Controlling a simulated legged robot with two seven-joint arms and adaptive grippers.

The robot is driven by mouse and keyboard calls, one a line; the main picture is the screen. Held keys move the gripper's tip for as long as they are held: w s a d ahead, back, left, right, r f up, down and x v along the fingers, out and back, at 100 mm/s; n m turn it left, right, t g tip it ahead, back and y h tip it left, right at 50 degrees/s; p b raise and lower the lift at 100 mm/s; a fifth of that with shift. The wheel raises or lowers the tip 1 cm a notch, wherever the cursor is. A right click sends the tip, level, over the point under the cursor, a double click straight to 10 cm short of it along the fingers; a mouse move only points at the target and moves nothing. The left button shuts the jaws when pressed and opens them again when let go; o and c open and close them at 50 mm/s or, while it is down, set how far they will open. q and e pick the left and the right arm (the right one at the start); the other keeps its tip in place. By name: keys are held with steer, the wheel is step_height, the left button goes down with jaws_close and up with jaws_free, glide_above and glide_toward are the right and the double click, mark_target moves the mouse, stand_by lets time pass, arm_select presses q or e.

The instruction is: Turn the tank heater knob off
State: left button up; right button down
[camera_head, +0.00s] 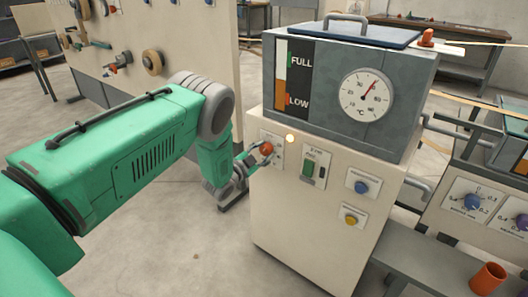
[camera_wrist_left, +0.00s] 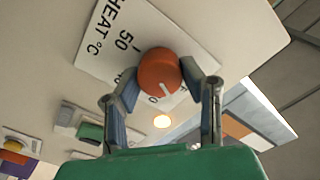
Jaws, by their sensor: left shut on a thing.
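The orange tank heater knob (camera_head: 267,148) sits on the front panel of the beige machine, on a white plate. In the left wrist view the knob (camera_wrist_left: 158,74) has a white pointer line, and the plate (camera_wrist_left: 118,40) reads "HEAT °C" and "50". My left gripper (camera_head: 257,156) reaches the knob from the left. In the left wrist view its two fingers (camera_wrist_left: 166,86) are shut on the knob, one on each side. The lit round lamp (camera_head: 290,138) glows beside the plate and also shows in the left wrist view (camera_wrist_left: 162,121). My right gripper is not in view.
A green switch (camera_head: 308,168), a blue button (camera_head: 361,187) and a yellow button (camera_head: 350,219) are on the same panel. The grey tank (camera_head: 410,85) above has a dial (camera_head: 366,95) and a level gauge. An orange cup (camera_head: 487,278) stands at the lower right.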

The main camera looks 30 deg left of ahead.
arm_select(q)
steer(key=n, duration=0.5)
steer(key=shift+s+f, duration=0.25)
steer(key=shift+f, duration=0.15)
stand_by(0.3)
steer(key=o, duration=1.1)
steer(key=shift+o, duration=0.2)
steer(key=shift+w+a, duration=0.1)
steer(key=shift+w, duration=0.05)
steer(key=shift+r, duration=0.1)
